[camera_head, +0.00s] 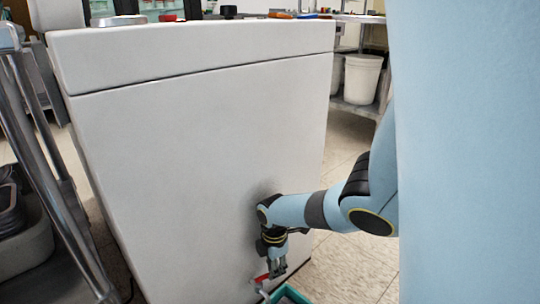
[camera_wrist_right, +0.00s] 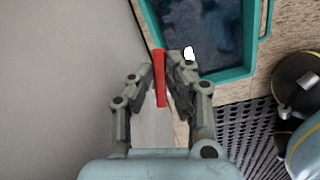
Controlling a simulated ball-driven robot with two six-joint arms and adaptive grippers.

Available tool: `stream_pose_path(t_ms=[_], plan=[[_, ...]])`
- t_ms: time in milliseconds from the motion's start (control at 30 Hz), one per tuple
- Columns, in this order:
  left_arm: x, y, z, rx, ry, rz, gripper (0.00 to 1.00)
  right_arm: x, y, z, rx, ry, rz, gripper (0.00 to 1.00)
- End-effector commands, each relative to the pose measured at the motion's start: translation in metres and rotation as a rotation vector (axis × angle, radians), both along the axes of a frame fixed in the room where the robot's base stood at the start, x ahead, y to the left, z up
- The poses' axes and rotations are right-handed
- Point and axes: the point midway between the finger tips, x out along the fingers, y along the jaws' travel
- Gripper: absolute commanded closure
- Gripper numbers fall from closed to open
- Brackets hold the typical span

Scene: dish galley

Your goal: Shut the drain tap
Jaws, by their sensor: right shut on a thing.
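The drain tap's red lever (camera_head: 262,278) shows low on the front of the white cabinet in the head view, near the bottom edge. In the right wrist view the red lever (camera_wrist_right: 159,78) stands between the fingers. My right gripper (camera_head: 276,272) points down at it in the head view. In the right wrist view my right gripper (camera_wrist_right: 160,82) is shut on the lever, with a finger on each side. The tap's body is mostly hidden. My left gripper is in neither view.
A teal-rimmed bin (camera_wrist_right: 200,78) with dark contents sits on the floor below the tap; its rim also shows in the head view (camera_head: 290,294). The white cabinet (camera_head: 190,150) rises close beside the gripper. A metal rack (camera_head: 45,150) stands at left. Tiled floor (camera_head: 350,272) is open at right.

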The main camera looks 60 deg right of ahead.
Motion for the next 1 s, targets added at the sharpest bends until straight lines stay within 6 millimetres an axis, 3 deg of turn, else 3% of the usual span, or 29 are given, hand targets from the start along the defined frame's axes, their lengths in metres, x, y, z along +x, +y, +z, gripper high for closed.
stream_pose_path(t_ms=[200, 233, 400, 767, 1000], plan=[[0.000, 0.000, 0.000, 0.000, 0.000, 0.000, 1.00, 0.001, 0.000, 0.000, 0.000, -0.002, -0.001, 1.00], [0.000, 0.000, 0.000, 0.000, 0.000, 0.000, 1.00, 0.001, 0.000, 0.000, 0.000, -0.002, -0.001, 0.85], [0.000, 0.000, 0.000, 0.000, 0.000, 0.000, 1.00, 0.001, 0.000, 0.000, 0.000, -0.001, -0.001, 0.63], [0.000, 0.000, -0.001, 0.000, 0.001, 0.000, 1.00, 0.001, 0.000, 0.004, 0.000, -0.002, 0.000, 0.63], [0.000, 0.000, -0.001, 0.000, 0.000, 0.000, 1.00, 0.000, 0.000, 0.032, -0.001, -0.003, 0.004, 0.63]])
